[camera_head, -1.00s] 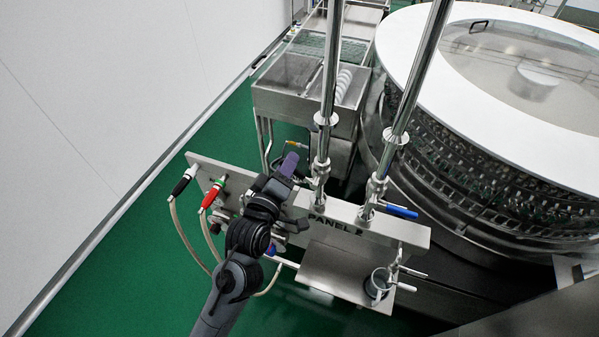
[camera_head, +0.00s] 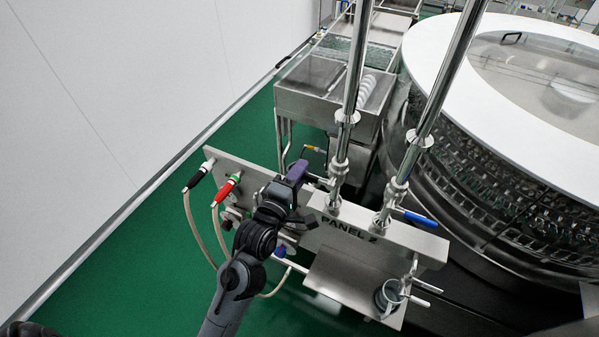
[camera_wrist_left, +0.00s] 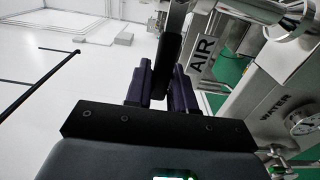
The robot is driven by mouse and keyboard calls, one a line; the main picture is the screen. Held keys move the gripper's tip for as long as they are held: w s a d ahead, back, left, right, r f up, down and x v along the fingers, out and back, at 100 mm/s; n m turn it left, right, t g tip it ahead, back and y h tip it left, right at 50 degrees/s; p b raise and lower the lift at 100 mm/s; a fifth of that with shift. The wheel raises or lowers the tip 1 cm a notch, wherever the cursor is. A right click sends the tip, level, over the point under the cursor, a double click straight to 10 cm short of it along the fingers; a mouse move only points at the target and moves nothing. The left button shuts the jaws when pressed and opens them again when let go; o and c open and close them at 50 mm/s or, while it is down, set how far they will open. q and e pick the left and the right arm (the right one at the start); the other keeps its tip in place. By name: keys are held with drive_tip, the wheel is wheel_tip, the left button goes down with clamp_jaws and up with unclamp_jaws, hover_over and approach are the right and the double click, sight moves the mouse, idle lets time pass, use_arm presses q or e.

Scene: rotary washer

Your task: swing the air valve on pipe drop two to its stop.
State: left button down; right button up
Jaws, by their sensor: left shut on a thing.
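My left gripper (camera_head: 298,172) is beside the left of two upright steel pipes (camera_head: 352,85), at the valve body (camera_head: 338,172) above the panel (camera_head: 385,240) lettered "PANEL 2". In the left wrist view, its purple fingers (camera_wrist_left: 162,85) are closed on a dark lever, the air valve handle (camera_wrist_left: 172,45), beside a pipe with a label (camera_wrist_left: 202,52) reading "AIR". The gripper hides most of the handle in the head view. My right gripper is not in view.
The right pipe has a blue lever (camera_head: 420,218). Hoses with black (camera_head: 198,175) and red (camera_head: 227,188) fittings hang at the panel's left. The round washer (camera_head: 500,150) stands close on the right; green floor is open left.

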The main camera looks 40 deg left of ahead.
use_arm(q)
drive_tip(key=shift+f, duration=0.15)
drive_tip(key=c, duration=1)
unclamp_jaws()
drive_tip(key=shift+c, duration=0.2)
